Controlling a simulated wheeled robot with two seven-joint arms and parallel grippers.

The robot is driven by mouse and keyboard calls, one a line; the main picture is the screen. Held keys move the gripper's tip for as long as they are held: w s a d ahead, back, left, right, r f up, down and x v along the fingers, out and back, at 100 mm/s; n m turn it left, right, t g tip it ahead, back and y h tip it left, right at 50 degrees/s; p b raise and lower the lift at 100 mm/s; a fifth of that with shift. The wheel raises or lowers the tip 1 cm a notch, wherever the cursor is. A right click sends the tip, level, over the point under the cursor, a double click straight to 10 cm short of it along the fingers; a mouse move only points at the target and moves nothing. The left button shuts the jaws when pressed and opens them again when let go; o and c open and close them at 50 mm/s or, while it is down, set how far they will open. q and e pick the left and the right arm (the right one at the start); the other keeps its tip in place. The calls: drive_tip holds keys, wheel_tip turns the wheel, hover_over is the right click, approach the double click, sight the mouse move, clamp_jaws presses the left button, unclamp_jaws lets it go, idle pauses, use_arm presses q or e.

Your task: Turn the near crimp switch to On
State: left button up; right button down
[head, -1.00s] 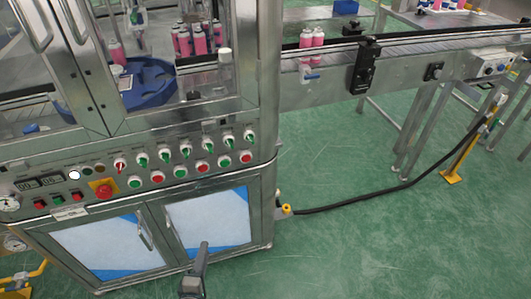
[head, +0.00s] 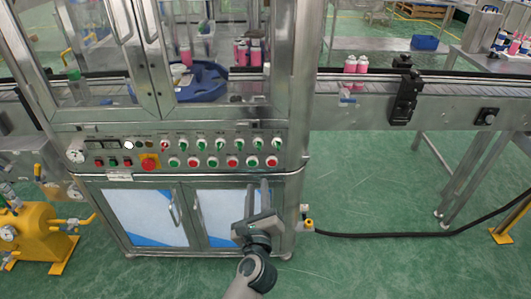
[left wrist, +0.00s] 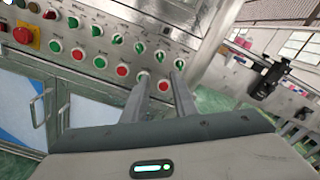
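The machine's control panel (head: 215,153) carries an upper row of small rotary switches: a red-handled one (head: 164,147) at the left and several green-handled ones to its right. Their labels are too small to read, so I cannot tell which is the near crimp switch. The rightmost green-handled switch (head: 276,142) also shows in the left wrist view (left wrist: 180,64). My left gripper (head: 258,186) is open and empty, fingertips pointing at the panel's lower right. In the left wrist view its fingers (left wrist: 160,76) overlap the right end of the button row; contact cannot be told. My right gripper is out of view.
Below the switches runs a row of green and red push buttons (head: 232,160). A red emergency stop on yellow (head: 149,162) sits at the left. Cabinet doors (head: 147,217) lie below, and a conveyor (head: 440,92) extends right. A yellow machine (head: 35,235) stands left.

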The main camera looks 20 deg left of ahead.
sight(258, 148)
use_arm(q)
drive_tip(key=shift+w, duration=0.2)
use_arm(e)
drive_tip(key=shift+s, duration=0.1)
